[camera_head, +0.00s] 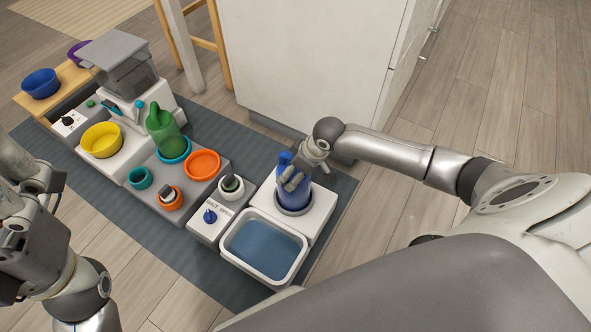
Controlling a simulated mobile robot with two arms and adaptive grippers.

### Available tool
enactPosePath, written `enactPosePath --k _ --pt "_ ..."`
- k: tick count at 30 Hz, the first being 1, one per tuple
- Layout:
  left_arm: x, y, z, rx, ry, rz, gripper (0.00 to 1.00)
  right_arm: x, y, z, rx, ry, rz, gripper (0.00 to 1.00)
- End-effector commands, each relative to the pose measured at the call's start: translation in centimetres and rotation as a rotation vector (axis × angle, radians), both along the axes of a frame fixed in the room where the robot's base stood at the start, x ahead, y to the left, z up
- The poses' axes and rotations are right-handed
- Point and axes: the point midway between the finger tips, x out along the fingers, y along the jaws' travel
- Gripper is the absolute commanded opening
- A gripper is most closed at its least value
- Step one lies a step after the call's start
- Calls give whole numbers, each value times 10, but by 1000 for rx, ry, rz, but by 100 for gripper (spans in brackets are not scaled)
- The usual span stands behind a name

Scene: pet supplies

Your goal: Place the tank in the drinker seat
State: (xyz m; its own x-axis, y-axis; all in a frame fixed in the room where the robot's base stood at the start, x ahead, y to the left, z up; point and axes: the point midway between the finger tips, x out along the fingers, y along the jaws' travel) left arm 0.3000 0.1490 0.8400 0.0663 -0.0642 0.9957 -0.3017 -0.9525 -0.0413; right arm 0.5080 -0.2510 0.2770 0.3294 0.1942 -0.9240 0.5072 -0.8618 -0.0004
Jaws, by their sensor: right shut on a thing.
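The blue tank (294,202) stands roughly upright over the round grey-rimmed seat (294,213) in the white drinker base (321,207). Its lower end is at or inside the ring. I cannot tell whether it is fully down. My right gripper (291,182) is shut on the upper part of the tank, and its fingers partly cover it. My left gripper (14,232) is at the left edge, away from the drinker, and I cannot see its jaw opening clearly.
A basin of water (264,247) joins the drinker at its front. A white cabinet (310,60) rises behind.

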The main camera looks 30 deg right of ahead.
Motion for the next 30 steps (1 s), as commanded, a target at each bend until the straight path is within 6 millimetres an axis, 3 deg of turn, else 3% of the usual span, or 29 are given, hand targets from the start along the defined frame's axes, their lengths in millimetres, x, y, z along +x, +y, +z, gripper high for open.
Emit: enactPosePath --k 6,7,9,22,25,30 --pt "0 0 0 -1 1 0 100 0 0 -2 1 -1 -1 43" --pt "0 0 0 0 2 0 100 0 0 -3 0 0 -1 93" --pt "0 0 0 -1 1 0 100 0 0 -3 0 0 -1 100" --pt "0 0 -1 0 2 -1 100 0 0 0 -1 -2 1 100" --pt "-1 0 6 -2 -2 -1 100 -3 -2 11 -1 -1 1 100" --pt "-1 2 -5 -3 67 -2 100 -11 -7 37 -1 -2 0 100"
